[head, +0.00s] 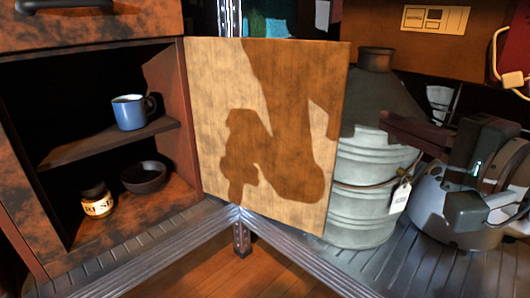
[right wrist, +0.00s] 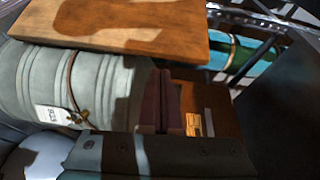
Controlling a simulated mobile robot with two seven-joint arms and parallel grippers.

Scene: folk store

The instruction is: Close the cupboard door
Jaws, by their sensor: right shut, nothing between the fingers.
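The cupboard (head: 185,130) stands at the left with its wooden door (head: 215,90) swung open. The door hangs from the cupboard's right side, and its free edge points right toward the milk can. A shadow falls across its face. The door's edge and part of its face also show at the top of the right wrist view (right wrist: 110,30). My right gripper (head: 388,126) is shut and empty, right of the door's free edge and apart from it, in front of the can. Its dark red fingers also show in the right wrist view (right wrist: 160,100). My left gripper is not in view.
A blue mug (head: 130,112) stands on the cupboard shelf. A dark bowl (head: 144,177) and a small labelled jar (head: 97,200) stand below. A grey milk can (head: 365,205) with a tag stands behind the door. A metal-edged ledge (head: 150,255) runs along the front.

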